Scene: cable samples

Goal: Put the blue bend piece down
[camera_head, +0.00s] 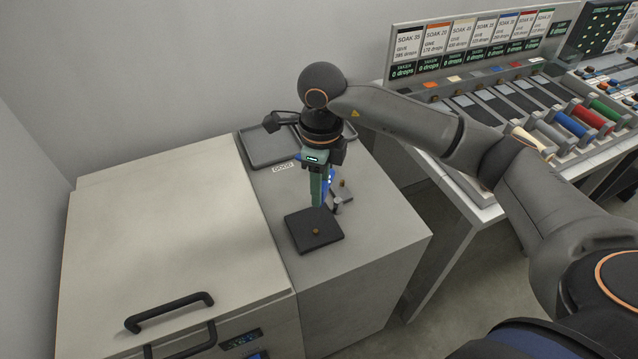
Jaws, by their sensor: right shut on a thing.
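My right gripper (322,200) points down over the grey cabinet top, just behind a dark square plate. It is shut on the blue bend piece (330,176), which shows as a narrow strip of blue beside the green finger. Most of the piece is hidden by the gripper, and I cannot tell whether it touches the surface. My left gripper is not in view.
A dark tray (262,158) lies behind, with a label (283,167) in front. A white chest with black handles (170,312) stands left. A bench with coloured rolls (572,125) stands right. The cabinet's front right top is clear.

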